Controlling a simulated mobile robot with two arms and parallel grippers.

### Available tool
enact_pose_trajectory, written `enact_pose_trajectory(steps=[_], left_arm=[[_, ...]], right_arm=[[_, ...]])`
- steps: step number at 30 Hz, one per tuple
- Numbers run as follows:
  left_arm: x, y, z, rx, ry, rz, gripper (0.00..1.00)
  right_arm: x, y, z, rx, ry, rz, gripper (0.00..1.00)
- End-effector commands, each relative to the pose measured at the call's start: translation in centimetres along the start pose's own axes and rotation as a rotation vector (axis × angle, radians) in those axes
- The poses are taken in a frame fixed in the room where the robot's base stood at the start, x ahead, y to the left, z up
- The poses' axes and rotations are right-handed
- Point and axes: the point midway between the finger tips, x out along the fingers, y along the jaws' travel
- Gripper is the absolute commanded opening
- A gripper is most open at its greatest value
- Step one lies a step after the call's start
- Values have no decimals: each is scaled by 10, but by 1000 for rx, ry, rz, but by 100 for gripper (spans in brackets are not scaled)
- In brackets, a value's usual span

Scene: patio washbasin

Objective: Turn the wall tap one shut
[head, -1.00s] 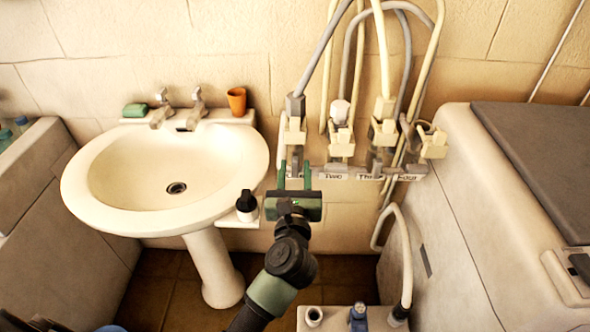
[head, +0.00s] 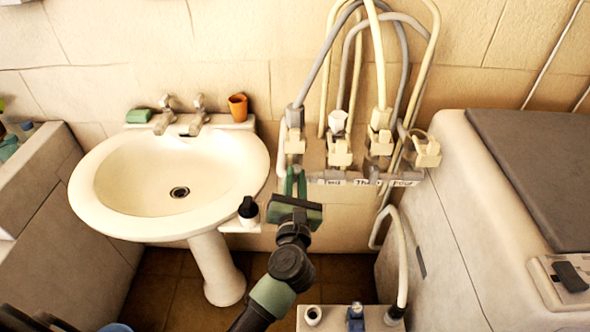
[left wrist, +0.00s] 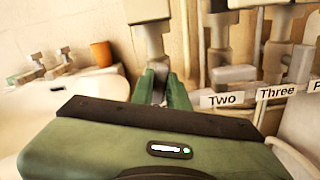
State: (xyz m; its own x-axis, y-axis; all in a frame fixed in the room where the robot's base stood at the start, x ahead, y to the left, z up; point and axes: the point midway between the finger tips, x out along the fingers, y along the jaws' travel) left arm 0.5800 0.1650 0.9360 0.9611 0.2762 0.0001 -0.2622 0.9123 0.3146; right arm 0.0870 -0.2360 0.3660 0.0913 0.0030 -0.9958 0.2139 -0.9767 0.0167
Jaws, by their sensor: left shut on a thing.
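Wall tap one (head: 294,143) is the leftmost of a row of wall taps, a cream and grey fitting with a grey hose on it. In the left wrist view its body (left wrist: 150,42) hangs right above my fingers. My left gripper (head: 296,178) is below tap one, its green fingers pointing up at the wall. In the left wrist view the fingers (left wrist: 164,88) are shut on a small grey part of the tap, most likely its handle, mostly hidden between them. The gripper is tilted in the head view. My right gripper is not in view.
Taps two (head: 339,150), three (head: 379,140) and four (head: 427,150) stand close to the right with looping hoses. A washbasin (head: 255,165) is at left, with a dark bottle (head: 248,207) on a ledge near my gripper. A grey-lidded cabinet (head: 450,170) is at right.

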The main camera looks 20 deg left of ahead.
Motion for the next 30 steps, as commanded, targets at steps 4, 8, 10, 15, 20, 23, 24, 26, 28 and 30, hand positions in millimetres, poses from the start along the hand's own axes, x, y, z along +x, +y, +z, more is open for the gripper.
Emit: enact_pose_trajectory(steps=[4,8,10,15,20,23,24,26,28,30], left_arm=[[0,1,4,142,5,-1,0],[-1,0,4,267,4,-2,0],[-1,-1,3,333,5,-2,0],[-1,-2,2,495,5,-3,0],[-1,-3,2,647,4,-3,0],[-1,-3,1,742,4,-4,0],[-1,-3,1,779,4,-4,0],[-1,-4,0,834,4,-5,0],[-1,-4,0,897,3,-4,0],[-1,-4,-1,957,3,-4,0]], right_arm=[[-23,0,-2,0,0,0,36],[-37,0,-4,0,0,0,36],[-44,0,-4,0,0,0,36],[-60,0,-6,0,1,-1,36],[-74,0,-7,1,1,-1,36],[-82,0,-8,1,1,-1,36],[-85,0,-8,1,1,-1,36],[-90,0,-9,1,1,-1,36],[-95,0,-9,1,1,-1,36],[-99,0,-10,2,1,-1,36]])
